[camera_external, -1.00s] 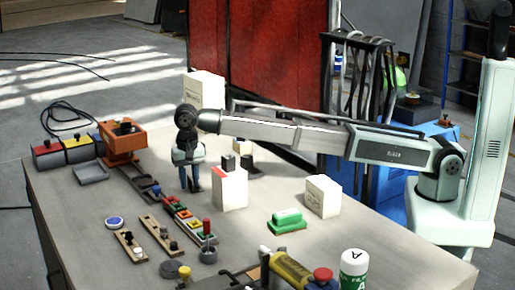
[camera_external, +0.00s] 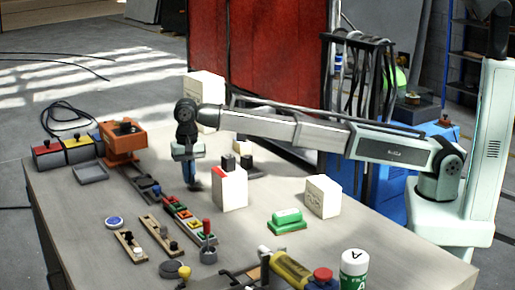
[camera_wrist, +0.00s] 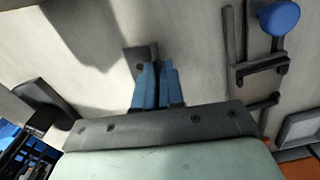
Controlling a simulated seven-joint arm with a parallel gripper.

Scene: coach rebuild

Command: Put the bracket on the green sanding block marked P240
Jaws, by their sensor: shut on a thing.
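My gripper (camera_external: 192,182) is over the back middle of the table, pointing down. In the wrist view its blue fingers (camera_wrist: 157,85) are close together on a small dark grey piece (camera_wrist: 140,57), which looks like the bracket; its full shape is partly hidden by the fingers. In the external view a dark end (camera_external: 195,187) shows at the fingertips; whether it clears the table is hard to tell. The green sanding block (camera_external: 287,218) lies right of and nearer the camera than my gripper. Its marking is too small to read.
A white box with a red top patch (camera_external: 230,190) stands between my gripper and the green block. Another white box (camera_external: 323,196) stands behind and right of the block. Dark small blocks (camera_external: 245,160) are behind. Coloured trays (camera_external: 182,221) lie in front. Table around the block is clear.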

